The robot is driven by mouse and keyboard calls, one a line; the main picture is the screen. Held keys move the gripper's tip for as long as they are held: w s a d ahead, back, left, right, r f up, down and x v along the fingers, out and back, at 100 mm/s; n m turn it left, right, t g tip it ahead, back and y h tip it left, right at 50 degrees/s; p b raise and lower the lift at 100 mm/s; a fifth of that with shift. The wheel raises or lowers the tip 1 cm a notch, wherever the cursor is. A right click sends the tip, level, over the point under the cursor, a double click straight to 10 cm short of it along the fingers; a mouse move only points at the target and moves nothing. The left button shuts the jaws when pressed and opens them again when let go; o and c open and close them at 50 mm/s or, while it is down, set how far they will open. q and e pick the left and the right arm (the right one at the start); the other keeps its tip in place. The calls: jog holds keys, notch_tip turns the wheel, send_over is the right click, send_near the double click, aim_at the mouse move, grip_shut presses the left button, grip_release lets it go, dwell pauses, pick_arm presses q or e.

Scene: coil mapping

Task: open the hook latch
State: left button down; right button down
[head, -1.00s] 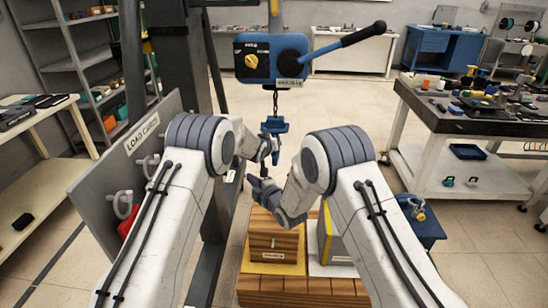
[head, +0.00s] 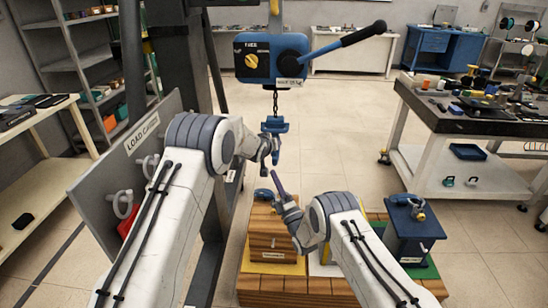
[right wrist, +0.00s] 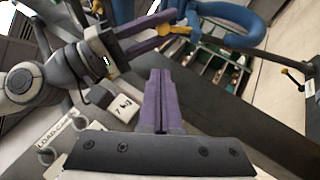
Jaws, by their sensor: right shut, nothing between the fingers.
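The blue hook hangs from a chain under the hoist; its block (head: 275,125) shows in the head view, and its curved body (right wrist: 236,14) shows at the top of the right wrist view. A small yellow-orange piece (right wrist: 178,30), seemingly the latch, is at the hook's left side. My left gripper (head: 272,152) is beside the hook. In the right wrist view its two purple fingers (right wrist: 178,26) stand apart, with their tips by the yellow piece; contact is unclear. My right gripper (head: 275,174) is shut and empty, below the hook and pointing up; its fingers also show in the wrist view (right wrist: 159,72).
The blue hoist (head: 271,58) with its black lever is above. Wooden crates (head: 272,238) stand below my grippers, with a blue box (head: 413,238) to their right. A grey load-card panel (head: 100,195) stands at left. A cluttered workbench (head: 475,110) is at right.

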pick_arm(q)
jog(key=shift+w+r, duration=0.15)
jog(key=shift+r, duration=0.3)
pick_arm(e)
jog(key=w+r, duration=0.4)
jog(key=w, duration=0.2)
jog(key=shift+w+a+r, duration=0.15)
jog(key=shift+w+a, duration=0.25)
jog(key=shift+a, duration=0.05)
